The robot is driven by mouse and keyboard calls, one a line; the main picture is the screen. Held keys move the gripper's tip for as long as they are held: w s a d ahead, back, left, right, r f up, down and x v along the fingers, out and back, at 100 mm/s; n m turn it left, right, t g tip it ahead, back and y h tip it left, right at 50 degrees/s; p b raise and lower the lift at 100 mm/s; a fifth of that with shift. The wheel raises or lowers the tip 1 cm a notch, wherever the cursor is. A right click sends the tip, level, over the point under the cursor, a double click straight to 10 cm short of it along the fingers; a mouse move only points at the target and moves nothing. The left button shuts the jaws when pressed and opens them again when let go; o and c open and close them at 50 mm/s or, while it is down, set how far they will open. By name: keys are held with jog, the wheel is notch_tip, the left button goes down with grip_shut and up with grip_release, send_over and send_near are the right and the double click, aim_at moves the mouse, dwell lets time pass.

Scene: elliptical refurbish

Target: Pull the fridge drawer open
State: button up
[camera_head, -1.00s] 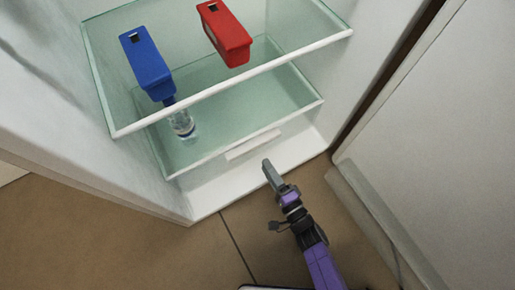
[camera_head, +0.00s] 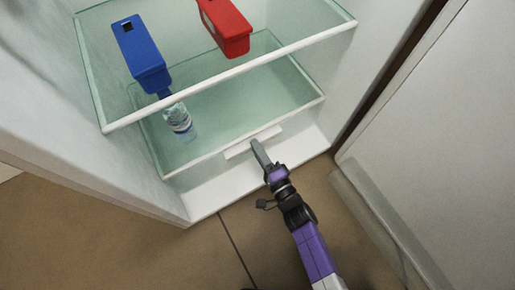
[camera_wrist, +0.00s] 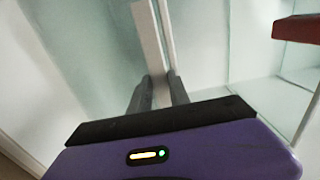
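The fridge drawer (camera_head: 207,149) is a clear glass-like bin low in the open fridge, with a pale front edge. Its white bar handle (camera_head: 240,147) is on the front and also shows in the wrist view (camera_wrist: 149,30). My gripper (camera_head: 256,146) reaches the handle's right part in the head view. In the wrist view my two grey fingers (camera_wrist: 159,78) stand apart, with the white handle running between their tips. I cannot see firm contact. The drawer sits inside the fridge.
A bottle (camera_head: 178,119) stands in the lower part of the fridge. Blue (camera_head: 141,54) and red (camera_head: 226,27) containers are on the glass shelf (camera_head: 190,79) above. A white door or cabinet panel (camera_head: 440,130) stands at right. Brown floor tiles (camera_head: 130,235) are clear in front.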

grip_shut()
jog(key=shift+f, duration=0.1)
jog(key=shift+s+d+f, duration=0.1)
jog(key=shift+s+f, duration=0.05)
jog(key=shift+f, duration=0.1)
dwell(0.8)
jog(key=p+v, duration=0.6)
jog(key=v, duration=1.3)
jog(key=shift+s+d+p, duration=0.3)
jog(key=shift+p, duration=0.05)
jog(key=shift+o, duration=2.2)
grip_release()
jog(key=shift+o, duration=0.8)
jog(key=shift+w+r, duration=0.1)
jog(key=shift+r, duration=0.05)
